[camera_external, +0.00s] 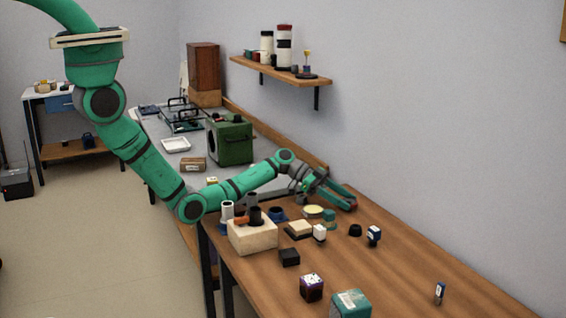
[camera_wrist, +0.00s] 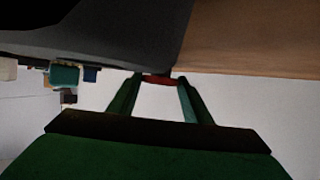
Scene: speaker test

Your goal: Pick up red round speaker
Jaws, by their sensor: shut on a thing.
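The red round speaker (camera_wrist: 161,80) shows in the wrist view as a small, flat red shape between the tips of the two green fingers. My gripper (camera_wrist: 160,86) is shut on it, and only its near edge shows. In the external view my gripper (camera_external: 348,203) is over the far side of the wooden table (camera_external: 410,265), close to the wall. The speaker is too small and covered there to make out well. I cannot tell whether it touches the table.
A black round object (camera_external: 355,230) and a blue-and-white block (camera_external: 374,235) stand just in front of my gripper. A teal cylinder (camera_external: 329,218) is to its left. A wooden block holder (camera_external: 252,237) is at the table's left. The table's right part is mostly clear.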

